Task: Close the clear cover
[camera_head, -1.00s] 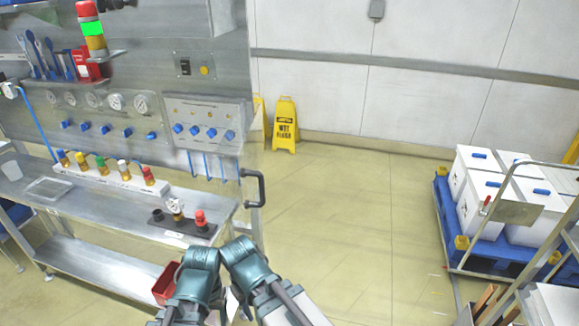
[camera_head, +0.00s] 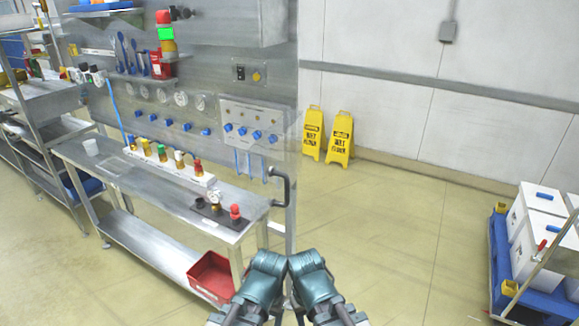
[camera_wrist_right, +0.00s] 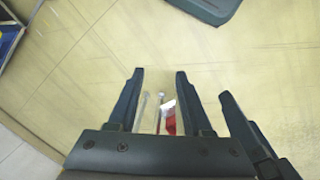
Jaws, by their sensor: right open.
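A panel with several blue knobs (camera_head: 252,125) is on the front of the steel workstation. A faint see-through sheet at its right edge (camera_head: 287,135) looks like the clear cover; its outline is hard to tell, and so is how far open it stands. My left arm (camera_head: 262,273) and right arm (camera_head: 312,275) are at the bottom centre of the head view, well in front of and apart from the panel. Their fingers are hidden there. In the right wrist view my right gripper (camera_wrist_right: 160,78) is open and empty above the floor. More dark fingers show beside it; whose they are is unclear.
A steel bench (camera_head: 150,188) with fittings juts out below the panel. A dark handle (camera_head: 284,188) sticks out at its right end. A red bin (camera_head: 212,277) is beneath. Yellow wet-floor signs (camera_head: 340,138) stand by the wall. White boxes (camera_head: 540,215) are on the right. The middle floor is clear.

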